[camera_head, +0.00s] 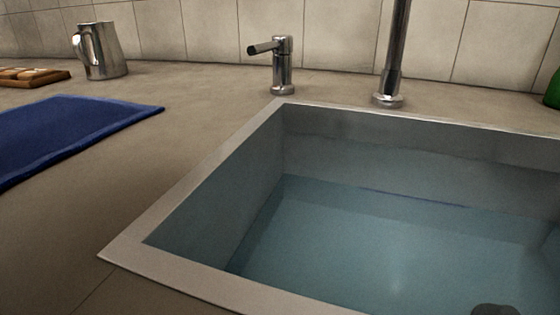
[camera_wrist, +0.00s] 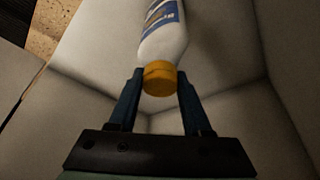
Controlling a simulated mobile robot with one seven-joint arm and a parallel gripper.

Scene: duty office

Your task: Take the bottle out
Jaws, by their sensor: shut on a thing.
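The bottle (camera_wrist: 163,38) shows in the wrist view, with a white body, a blue label and an orange cap (camera_wrist: 159,79). My gripper (camera_wrist: 160,76) is shut on the bottle at its cap end, with one dark blue finger on each side. The far end of the bottle runs out of the top of the wrist view. Pale walls meeting in corners surround it there. The sink (camera_head: 195,215) in the head view holds bluish water (camera_head: 390,245). Neither the bottle nor my gripper can be made out in the head view.
A tap (camera_head: 392,70) and a lever handle (camera_head: 281,65) stand behind the sink. A blue cloth (camera_head: 65,130), a metal jug (camera_head: 100,50) and a wooden board (camera_head: 30,76) are at left. A green thing (camera_head: 553,92) is at the right edge. The counter left of the sink has free room.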

